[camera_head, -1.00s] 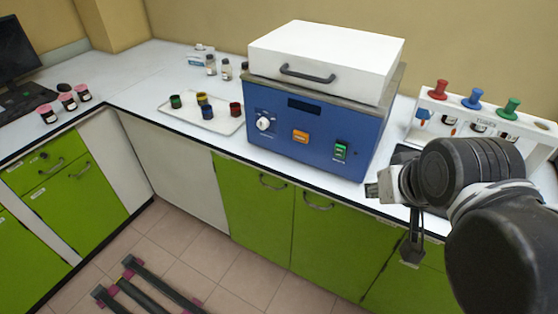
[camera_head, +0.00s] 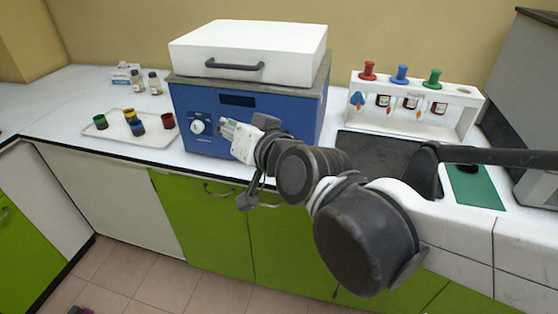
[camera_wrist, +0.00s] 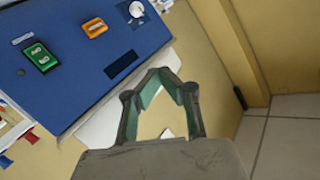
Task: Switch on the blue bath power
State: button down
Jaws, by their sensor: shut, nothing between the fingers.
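The blue bath (camera_head: 200,100) stands on the counter with a white lid (camera_head: 250,50) on top. The wrist view shows its panel tilted (camera_wrist: 75,85). There are a green rocker switch (camera_wrist: 40,57), an orange switch (camera_wrist: 95,27), a dark display (camera_wrist: 122,63) and a white knob (camera_wrist: 137,9). My gripper (camera_head: 228,128) is in front of the panel, right of the knob. In the head view, it and my arm hide both switches. In the wrist view, the empty, shut fingers (camera_wrist: 165,72) lie beyond the panel's display side, away from the green switch. Contact cannot be told.
A tray (camera_head: 150,138) with several coloured-lid jars stands left of the bath, with small bottles (camera_head: 155,83) behind it. Right of the bath are a dark mat (camera_head: 375,150) and a white rack (camera_head: 450,120) with red, blue and green knobs. My arm crosses the counter's front.

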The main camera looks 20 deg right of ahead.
jog(key=s+d+f+m+t+h+b, duration=0.1)
jog(key=d+f+m+h+b, duration=0.1)
jog(key=f+m+h+b, duration=0.5)
jog(key=s+d+f+m+t+h+b, duration=0.1)
jog(key=d+f+m+h+b, duration=0.2)
jog(key=f+m+h+b, duration=0.4)
notch_tip(320, 180, down, 3)
jog(key=m+h, duration=0.2)
jog(key=m, duration=0.6)
jog(key=shift+s+d+r+m, duration=0.2)
jog(key=shift+s+d+m, duration=0.05)
jog(key=shift+m, duration=0.15)
jog(key=p+x, duration=0.2)
jog(key=x, duration=1.2)
jog(key=shift+r, duration=0.1)
